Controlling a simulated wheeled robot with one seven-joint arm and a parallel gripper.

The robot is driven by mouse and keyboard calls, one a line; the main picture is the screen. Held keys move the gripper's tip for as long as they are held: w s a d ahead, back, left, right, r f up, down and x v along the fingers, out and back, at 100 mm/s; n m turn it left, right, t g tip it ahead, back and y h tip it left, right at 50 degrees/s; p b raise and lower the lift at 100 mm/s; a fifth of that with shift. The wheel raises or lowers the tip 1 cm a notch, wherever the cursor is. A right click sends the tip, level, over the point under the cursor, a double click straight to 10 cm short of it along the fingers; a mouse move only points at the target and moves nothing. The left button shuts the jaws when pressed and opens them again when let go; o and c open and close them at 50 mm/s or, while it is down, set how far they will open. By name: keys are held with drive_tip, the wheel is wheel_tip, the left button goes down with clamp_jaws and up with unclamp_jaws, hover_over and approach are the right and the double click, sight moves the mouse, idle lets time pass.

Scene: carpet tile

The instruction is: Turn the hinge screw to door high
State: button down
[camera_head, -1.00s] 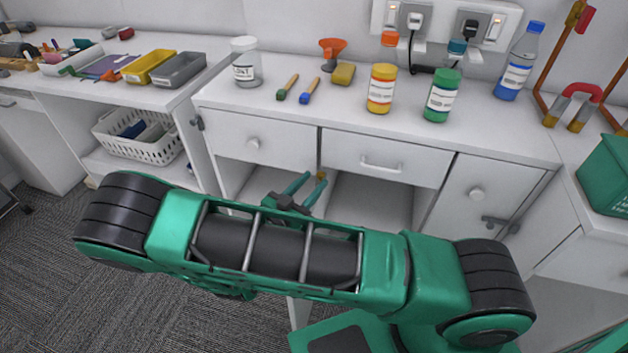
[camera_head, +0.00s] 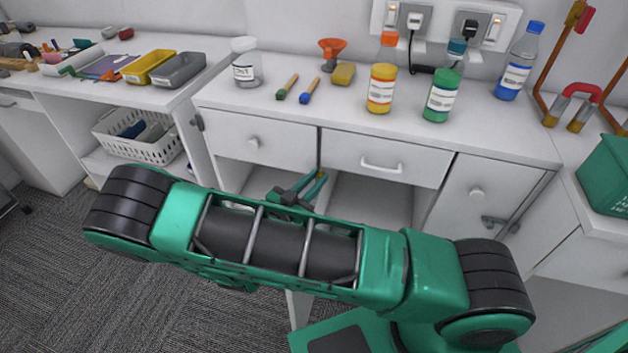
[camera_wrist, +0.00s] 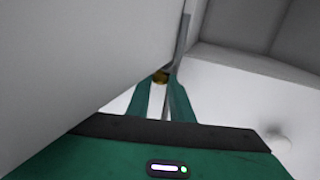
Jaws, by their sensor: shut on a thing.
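In the head view my gripper (camera_head: 314,182) is at the upper front of the open compartments, below the joint between the two drawers. The screw is largely covered by the fingers there. Its turn angle is too small to read.
The left drawer (camera_head: 230,142) and middle drawer (camera_head: 350,163) are just above my gripper. A white panel (camera_wrist: 70,60) fills the wrist view's left side. The compartment to the right (camera_head: 365,208) looks empty.

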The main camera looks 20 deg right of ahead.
drive_tip(key=shift+w+a+g, duration=0.1)
drive_tip(key=shift+w+g, duration=0.05)
drive_tip(key=shift+g, duration=0.15)
drive_tip(key=shift+w+a+m+g+h, duration=0.1)
drive_tip(key=shift+w+m+g+h, duration=0.35)
drive_tip(key=shift+m+g, duration=1.3)
drive_tip(key=shift+w+a+m+g+h, duration=0.2)
drive_tip(key=shift+m+g+h, duration=0.65)
drive_tip(key=shift+g, duration=1.45)
drive_tip(key=shift+w+m+g+h, duration=0.3)
drive_tip(key=shift+w+m+g, duration=0.1)
drive_tip(key=shift+m+g, duration=1.5)
drive_tip(key=shift+w+r+m+g+y, duration=0.15)
drive_tip(key=shift+m+g, duration=0.25)
drive_tip(key=shift+g, duration=0.45)
drive_tip(key=shift+w+m+g+y, duration=0.15)
drive_tip(key=shift+m+g, duration=0.25)
drive_tip(key=shift+g, duration=0.4)
drive_tip(key=shift+s+d, duration=0.1)
drive_tip(key=c, duration=1.6)
unclamp_jaws()
drive_tip(key=v, duration=1.1)
